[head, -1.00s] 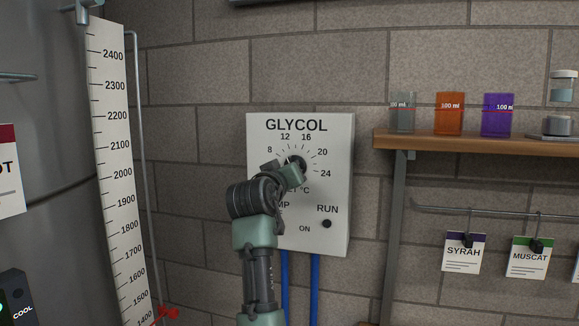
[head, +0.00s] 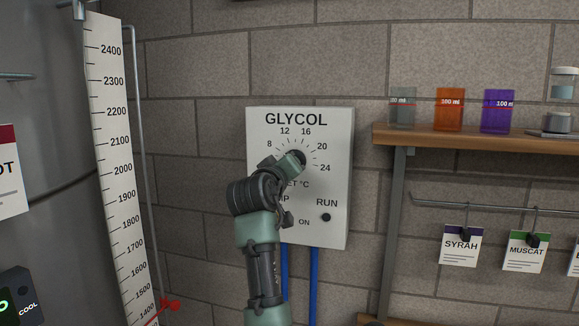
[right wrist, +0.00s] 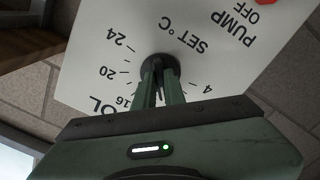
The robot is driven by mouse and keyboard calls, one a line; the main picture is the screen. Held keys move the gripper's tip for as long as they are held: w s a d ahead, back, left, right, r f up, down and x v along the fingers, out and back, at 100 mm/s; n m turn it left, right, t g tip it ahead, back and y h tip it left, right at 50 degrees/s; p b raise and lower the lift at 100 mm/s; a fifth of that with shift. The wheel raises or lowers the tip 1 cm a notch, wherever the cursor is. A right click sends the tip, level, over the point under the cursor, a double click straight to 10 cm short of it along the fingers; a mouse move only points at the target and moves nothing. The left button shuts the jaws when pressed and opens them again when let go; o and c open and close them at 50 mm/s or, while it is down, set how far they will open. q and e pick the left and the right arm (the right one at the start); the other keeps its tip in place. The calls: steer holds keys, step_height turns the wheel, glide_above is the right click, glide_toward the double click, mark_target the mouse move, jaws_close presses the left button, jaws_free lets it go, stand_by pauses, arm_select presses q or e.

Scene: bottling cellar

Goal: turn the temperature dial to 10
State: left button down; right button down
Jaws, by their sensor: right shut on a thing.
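The temperature dial is a dark round knob (head: 299,157) on the white GLYCOL panel (head: 338,180), with a scale around it marked SET °C. My right gripper (head: 295,160) reaches up to the dial from below left and covers part of it and the lower-left scale. In the right wrist view the fingers (right wrist: 161,82) are shut on the dial (right wrist: 160,62). The dial's pointer is hidden, so its setting cannot be read. My left gripper is not in view.
The RUN lamp (head: 326,217) is dark. A red PUMP knob (right wrist: 268,3) shows near OFF in the right wrist view. A wooden shelf (head: 470,137) with coloured beakers is at right. A tank with a level scale (head: 120,165) stands at left.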

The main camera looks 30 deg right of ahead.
steer(key=c, duration=1.5)
jaws_free()
steer(key=shift+d+r, duration=0.1)
steer(key=shift+r, duration=0.15)
steer(key=shift+c, duration=0.2)
steer(key=shift+o, duration=0.3)
steer(key=shift+w+d+f, duration=0.1)
steer(key=shift+d+f, duration=0.15)
steer(key=shift+f, duration=0.05)
steer(key=b+v, duration=0.3)
steer(key=v, duration=0.5)
steer(key=shift+b, duration=0.3)
steer(key=shift+w, duration=0.1)
